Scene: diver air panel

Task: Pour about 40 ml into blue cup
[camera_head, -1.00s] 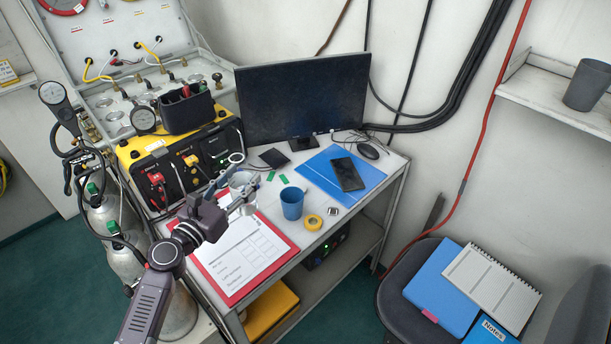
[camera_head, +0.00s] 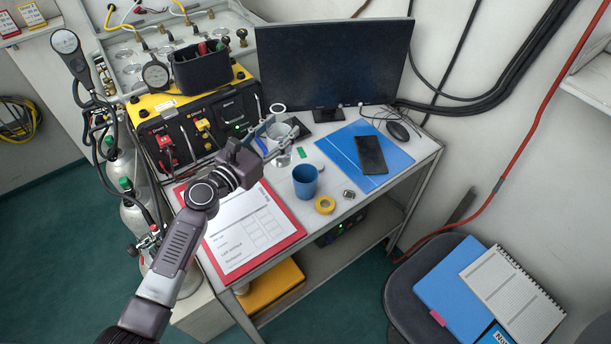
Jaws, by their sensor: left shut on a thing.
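The blue cup (camera_head: 305,181) stands upright on the desk, right of the red clipboard. Its inside is too dark to tell what it holds. My left gripper (camera_head: 274,138) is shut on a clear container (camera_head: 283,157), behind and to the left of the blue cup in the picture. The container is small and see-through, partly hidden by the fingers; I cannot tell its fill level or exact tilt. It is apart from the cup in the picture. My right gripper is not in view.
A red clipboard (camera_head: 290,233) lies left of the cup, yellow tape (camera_head: 325,205) in front of it. A blue folder (camera_head: 345,152) with a black phone (camera_head: 371,155) lies to the right. The monitor (camera_head: 335,62) and the yellow-black panel box (camera_head: 190,125) stand behind.

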